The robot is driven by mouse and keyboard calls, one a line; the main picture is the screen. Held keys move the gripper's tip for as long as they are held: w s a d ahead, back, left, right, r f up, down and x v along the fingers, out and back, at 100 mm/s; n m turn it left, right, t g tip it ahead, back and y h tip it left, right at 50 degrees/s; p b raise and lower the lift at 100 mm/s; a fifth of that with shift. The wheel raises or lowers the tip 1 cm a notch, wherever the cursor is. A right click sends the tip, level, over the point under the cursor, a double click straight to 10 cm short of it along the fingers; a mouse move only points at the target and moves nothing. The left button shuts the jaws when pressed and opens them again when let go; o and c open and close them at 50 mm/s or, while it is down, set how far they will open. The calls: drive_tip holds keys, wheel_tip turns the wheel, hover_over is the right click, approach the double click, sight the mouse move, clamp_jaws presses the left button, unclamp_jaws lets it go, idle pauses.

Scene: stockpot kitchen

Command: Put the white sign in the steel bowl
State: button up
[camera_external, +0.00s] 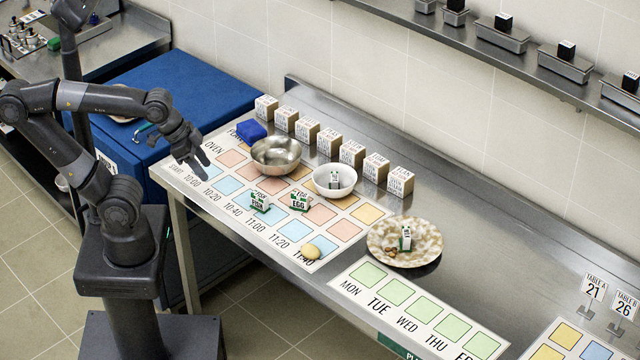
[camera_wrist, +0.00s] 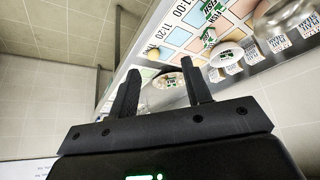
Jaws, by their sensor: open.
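The steel bowl (camera_external: 262,161) stands on the printed mat at the left end of the steel counter; it shows at the top right of the wrist view (camera_wrist: 270,20). Small white-and-green signs stand on the mat: one (camera_external: 260,202) in front of the bowl and one marked EGG (camera_external: 300,201) to its right. Another sign (camera_external: 334,181) is in a white bowl (camera_external: 345,191), and one (camera_external: 405,238) is on a speckled plate (camera_external: 425,255). I cannot tell which is the task's white sign. My gripper (camera_external: 198,168) is open and empty, left of the steel bowl; its fingers show in the wrist view (camera_wrist: 160,68).
A blue sponge-like block (camera_external: 251,131) and a row of labelled boxes (camera_external: 328,140) stand behind the bowls. An egg-shaped thing (camera_external: 310,251) lies near the mat's front edge. Table signs (camera_external: 593,288) stand far right. A wall shelf (camera_external: 480,45) runs above.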

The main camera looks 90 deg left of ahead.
drive_tip(key=w+a+n+g, duration=0.1)
drive_tip(key=w+a+n, duration=0.1)
drive_tip(key=w+n, duration=0.55)
drive_tip(key=n+g, duration=0.3)
drive_tip(key=n, duration=2.1)
approach(299, 194)
drive_tip(key=shift+w+a+m+h, duration=0.1)
drive_tip(key=shift+w+m+h, duration=0.15)
drive_tip(key=shift+w+h, duration=0.1)
drive_tip(key=shift+w+a+f, duration=0.1)
drive_tip(key=shift+f, duration=0.25)
drive_tip(key=f, duration=0.5)
drive_tip(key=shift+w+f, duration=0.1)
drive_tip(key=shift+w, duration=0.2)
drive_tip(key=f, duration=0.4)
drive_tip(key=shift+d+f, duration=0.15)
drive_tip(key=shift+d, duration=0.05)
drive_tip(key=shift+f, duration=0.5)
drive_tip(key=shift+c, duration=0.6)
